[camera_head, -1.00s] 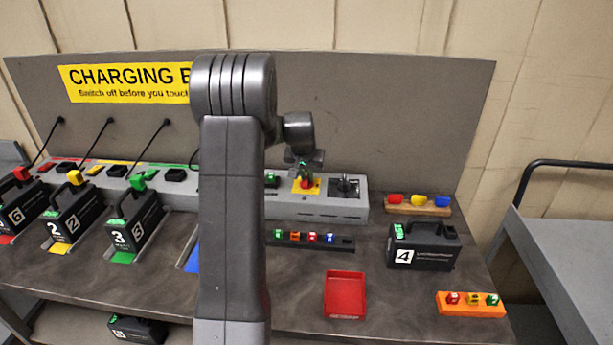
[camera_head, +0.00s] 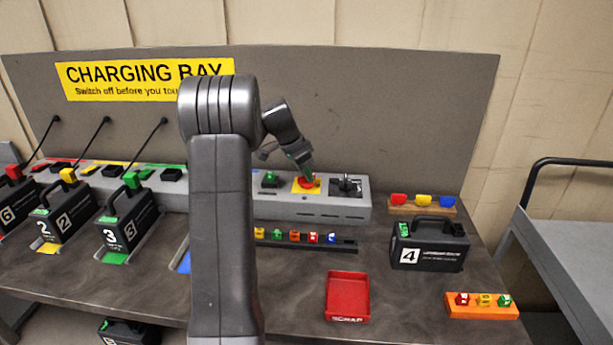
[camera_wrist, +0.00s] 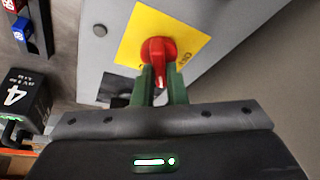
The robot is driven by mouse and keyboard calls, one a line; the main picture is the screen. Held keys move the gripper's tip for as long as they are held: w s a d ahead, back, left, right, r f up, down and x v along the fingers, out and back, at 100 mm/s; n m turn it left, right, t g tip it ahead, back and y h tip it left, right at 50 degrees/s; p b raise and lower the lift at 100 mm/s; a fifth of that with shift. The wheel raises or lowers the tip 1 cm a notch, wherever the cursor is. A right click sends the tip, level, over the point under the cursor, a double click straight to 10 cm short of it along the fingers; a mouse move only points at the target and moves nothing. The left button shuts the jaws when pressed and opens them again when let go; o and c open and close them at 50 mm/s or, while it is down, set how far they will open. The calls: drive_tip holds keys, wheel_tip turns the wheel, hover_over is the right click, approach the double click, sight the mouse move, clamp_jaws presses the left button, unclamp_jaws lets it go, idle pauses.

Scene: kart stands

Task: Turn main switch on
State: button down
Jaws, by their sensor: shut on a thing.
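The main switch is a red rotary knob (camera_head: 306,185) on a yellow plate (camera_head: 297,190), on top of the grey charging unit. In the wrist view the red knob (camera_wrist: 159,50) sits on the yellow plate (camera_wrist: 133,40), its grip bar running toward my gripper. Small lettering, partly hidden, shows beside the knob. My gripper (camera_wrist: 163,85) has its two green fingers on either side of the bar, shut on it. In the head view my gripper (camera_head: 309,177) comes down tilted from the upper left onto the knob.
A black lever device (camera_head: 346,184) stands right of the switch and a green-lit button (camera_head: 270,179) left of it. Below are a fuse strip (camera_head: 340,245), a red scrap tray (camera_head: 347,292) and battery 4 (camera_head: 430,247). The backboard (camera_head: 400,110) rises close behind.

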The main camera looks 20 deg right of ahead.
drive_tip(key=m+g, duration=0.1)
drive_tip(key=m, duration=0.2)
drive_tip(key=shift+m, duration=0.3)
drive_tip(key=shift+m+g+y+p, duration=0.4)
drive_tip(key=shift+m+g+p, duration=0.2)
drive_tip(key=shift+m, duration=0.8)
drive_tip(key=c, duration=1.5)
unclamp_jaws()
drive_tip(key=shift+o, duration=0.2)
drive_tip(key=shift+w+r, duration=0.1)
drive_tip(key=shift+r, duration=0.05)
drive_tip(key=v, duration=1.3)
drive_tip(key=shift+r, duration=0.2)
drive_tip(key=shift+w+a+f, duration=0.1)
drive_tip(key=shift+w, duration=0.05)
